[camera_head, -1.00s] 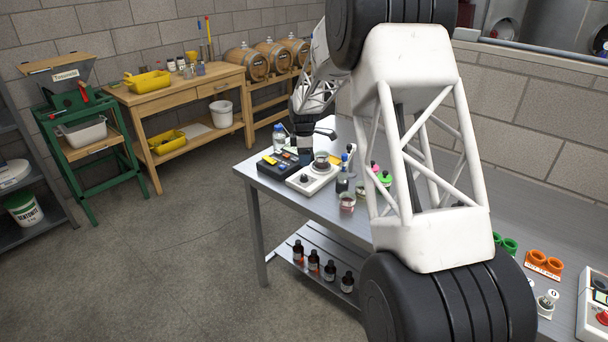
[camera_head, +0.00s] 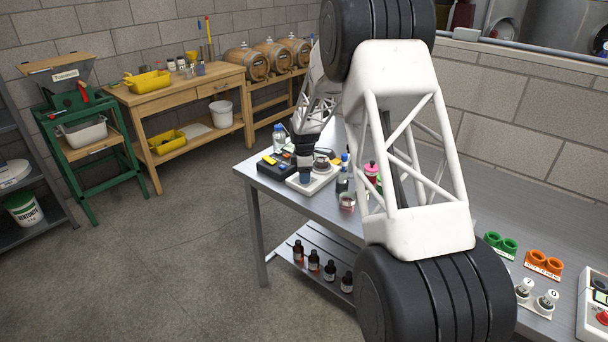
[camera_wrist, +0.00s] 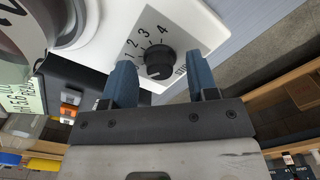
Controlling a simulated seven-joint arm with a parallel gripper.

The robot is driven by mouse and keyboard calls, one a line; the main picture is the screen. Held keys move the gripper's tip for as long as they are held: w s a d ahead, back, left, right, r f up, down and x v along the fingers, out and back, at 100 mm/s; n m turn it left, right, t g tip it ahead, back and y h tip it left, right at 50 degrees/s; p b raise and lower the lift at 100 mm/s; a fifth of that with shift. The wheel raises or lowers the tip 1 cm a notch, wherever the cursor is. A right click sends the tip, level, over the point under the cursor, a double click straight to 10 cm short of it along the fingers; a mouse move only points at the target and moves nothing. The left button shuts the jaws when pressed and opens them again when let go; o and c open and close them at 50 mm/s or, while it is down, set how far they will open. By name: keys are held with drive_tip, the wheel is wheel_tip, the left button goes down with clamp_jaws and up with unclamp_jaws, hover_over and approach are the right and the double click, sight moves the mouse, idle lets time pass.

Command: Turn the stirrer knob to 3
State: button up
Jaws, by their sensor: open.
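The stirrer knob (camera_wrist: 158,64) is black and ridged, set on a grey dial plate (camera_wrist: 190,30) with the numbers 1 to 4 printed around it. Its pointer mark is too small to read surely. The white stirrer (camera_head: 324,177) stands near the far left corner of the steel table, with a vessel on top. My gripper (camera_wrist: 162,85) is open. In the wrist view its two blue fingers lie left and right of the knob, apart from it. In the head view my gripper (camera_head: 305,175) is over the stirrer's front and hides the knob.
A black device (camera_head: 275,166) with coloured parts stands just left of the stirrer. A small beaker (camera_head: 347,201) and bottles stand to its right. Dark bottles (camera_head: 314,260) stand on the shelf below.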

drive_tip(key=shift+c, duration=0.3)
drive_tip(key=c, duration=0.9)
drive_tip(key=shift+o, duration=0.2)
drive_tip(key=shift+m, duration=0.4)
drive_tip(key=m, duration=1.7)
